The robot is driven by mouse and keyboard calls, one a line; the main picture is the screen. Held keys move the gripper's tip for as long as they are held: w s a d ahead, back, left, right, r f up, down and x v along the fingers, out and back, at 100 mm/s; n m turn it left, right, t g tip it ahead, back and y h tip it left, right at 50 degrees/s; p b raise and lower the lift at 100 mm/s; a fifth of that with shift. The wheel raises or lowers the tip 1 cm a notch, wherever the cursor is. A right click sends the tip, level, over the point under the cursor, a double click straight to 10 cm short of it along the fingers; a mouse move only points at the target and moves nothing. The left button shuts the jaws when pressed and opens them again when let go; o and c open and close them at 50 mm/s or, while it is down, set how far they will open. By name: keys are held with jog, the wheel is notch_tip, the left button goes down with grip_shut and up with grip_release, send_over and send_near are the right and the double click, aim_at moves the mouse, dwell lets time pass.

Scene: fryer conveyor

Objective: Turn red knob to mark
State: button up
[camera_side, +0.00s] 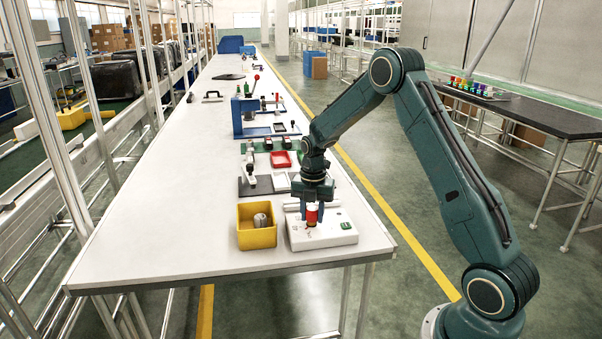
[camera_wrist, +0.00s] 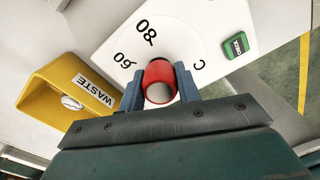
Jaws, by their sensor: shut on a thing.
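The red knob (camera_side: 312,215) stands on a white dial panel (camera_side: 337,232) near the front end of the long table. In the wrist view the knob (camera_wrist: 158,74) is a red ring with a pale centre. My gripper (camera_wrist: 160,88) has its two blue fingers on either side of the knob, shut on it. In the side view my gripper (camera_side: 311,205) reaches down onto the panel from above. The panel (camera_wrist: 190,30) carries printed marks, among them "80" and "60". Part of the dial is hidden under my fingers, and I cannot tell where the knob points.
A yellow waste bin (camera_side: 257,238) with a grey-white item inside stands just left of the panel. Trays and fixtures (camera_side: 262,183) line the table behind. The table's left side is clear.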

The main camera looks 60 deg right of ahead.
jog(key=n, duration=0.4)
jog(key=shift+s+d+n, duration=0.1)
jog(key=shift+d+n, duration=0.05)
jog(key=shift+n, duration=0.15)
jog(key=shift+f, duration=0.15)
jog(key=o, duration=0.8)
jog(key=shift+o, duration=1.1)
notch_tip(320, 180, up, 14)
